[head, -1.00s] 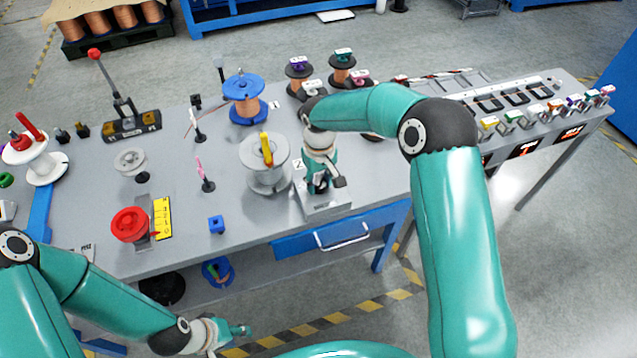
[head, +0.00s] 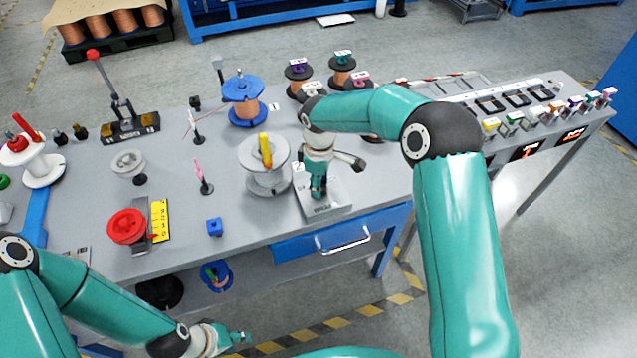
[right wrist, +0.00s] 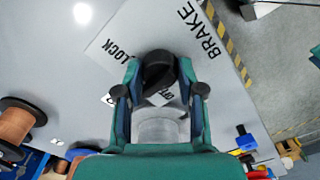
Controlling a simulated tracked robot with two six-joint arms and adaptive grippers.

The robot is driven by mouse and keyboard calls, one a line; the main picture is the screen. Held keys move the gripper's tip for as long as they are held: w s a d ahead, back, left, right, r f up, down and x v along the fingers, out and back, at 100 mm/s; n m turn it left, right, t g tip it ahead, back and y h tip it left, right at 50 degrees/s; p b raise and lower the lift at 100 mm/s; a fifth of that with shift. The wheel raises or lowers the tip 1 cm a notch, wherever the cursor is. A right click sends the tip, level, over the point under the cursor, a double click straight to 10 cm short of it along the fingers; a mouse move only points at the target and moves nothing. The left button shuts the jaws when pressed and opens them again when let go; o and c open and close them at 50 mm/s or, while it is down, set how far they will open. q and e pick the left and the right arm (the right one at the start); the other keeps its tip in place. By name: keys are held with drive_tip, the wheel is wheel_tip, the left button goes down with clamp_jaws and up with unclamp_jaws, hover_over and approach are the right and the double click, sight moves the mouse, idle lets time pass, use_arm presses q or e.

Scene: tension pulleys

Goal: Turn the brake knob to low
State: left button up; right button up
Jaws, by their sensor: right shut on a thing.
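The brake knob (right wrist: 158,66) is black and round in the right wrist view, on a pale plate (right wrist: 205,65) lettered BRAKE. The word LOCK stands left of the knob; another label below it is partly covered and I cannot read it surely. My right gripper (right wrist: 159,76) is shut on the knob, one finger on each side. In the head view my right gripper (head: 318,188) points down at the brake plate (head: 328,207) near the table's front edge, and hides the knob. My left gripper (head: 243,337) hangs low before the table, away from the knob; its finger gap is unclear.
A grey spool with a yellow handle (head: 266,181) stands close left of my right gripper. A blue drawer (head: 340,230) is below the brake plate.

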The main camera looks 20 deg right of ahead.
drive_tip(key=shift+w, duration=0.1)
idle(0.4)
drive_tip(key=o, duration=1.1)
drive_tip(key=shift+o, duration=0.2)
drive_tip(key=shift+r, duration=0.1)
wheel_tip(320, 180, up, 12)
